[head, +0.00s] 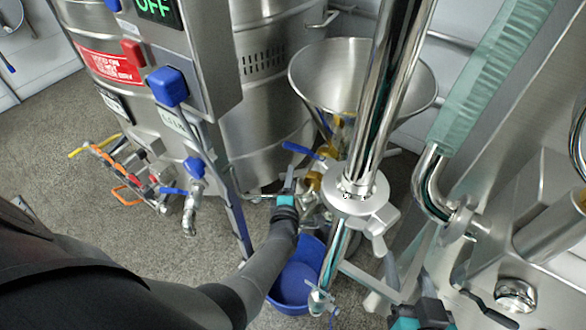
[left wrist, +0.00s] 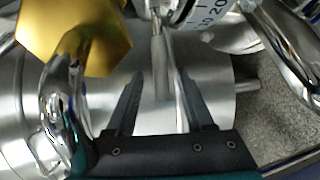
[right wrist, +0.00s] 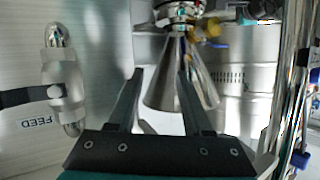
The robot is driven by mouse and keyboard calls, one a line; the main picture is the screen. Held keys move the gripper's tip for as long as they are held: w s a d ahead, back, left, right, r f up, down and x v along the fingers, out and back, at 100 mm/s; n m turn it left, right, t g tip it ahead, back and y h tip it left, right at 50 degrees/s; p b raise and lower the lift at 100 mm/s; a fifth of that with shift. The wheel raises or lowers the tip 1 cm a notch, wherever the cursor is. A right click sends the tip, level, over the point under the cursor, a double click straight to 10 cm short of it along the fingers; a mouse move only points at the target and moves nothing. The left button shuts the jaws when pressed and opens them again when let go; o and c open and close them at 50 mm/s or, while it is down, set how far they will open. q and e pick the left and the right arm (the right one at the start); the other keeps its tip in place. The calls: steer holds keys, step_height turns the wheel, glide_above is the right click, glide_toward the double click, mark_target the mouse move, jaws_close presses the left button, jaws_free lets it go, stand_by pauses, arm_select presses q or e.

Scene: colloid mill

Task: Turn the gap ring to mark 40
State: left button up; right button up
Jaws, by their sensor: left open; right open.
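The gap ring (left wrist: 208,10) shows at the top edge of the left wrist view as a pale band with dark marks and numbers, including 20. Most of it is cut off, and I cannot read its setting. A thin metal rod (left wrist: 160,62) reaches down from beside the ring into the space between my left fingers. My left gripper (left wrist: 160,80) is open around or just behind this rod; contact cannot be told. In the head view my left gripper (head: 286,192) is beside the mill's lower fittings. My right gripper (right wrist: 160,75) is open and empty, and shows at the bottom of the head view (head: 420,318).
A steel funnel (head: 345,70) stands above the mill, with a polished column (head: 390,90) in front. A brass hex fitting (left wrist: 75,35) is close to my left fingers. A blue bucket (head: 292,285) sits on the floor. A steel tank (head: 265,80) stands behind.

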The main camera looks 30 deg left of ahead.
arm_select(q)
steer(key=shift+b+x, duration=0.8)
steer(key=shift+x, duration=0.65)
arm_select(e)
steer(key=shift+s+a+r+m+t+y, duration=0.25)
steer(key=shift+a+r+t, duration=0.25)
steer(key=shift+t, duration=0.3)
steer(key=shift+s+a+r+m+t+y, duration=0.15)
steer(key=shift+s+a+r+t+y, duration=0.3)
steer(key=shift+t, duration=0.35)
steer(key=shift+w+d, duration=0.1)
steer(key=shift+w, duration=0.05)
arm_select(q)
jaws_close()
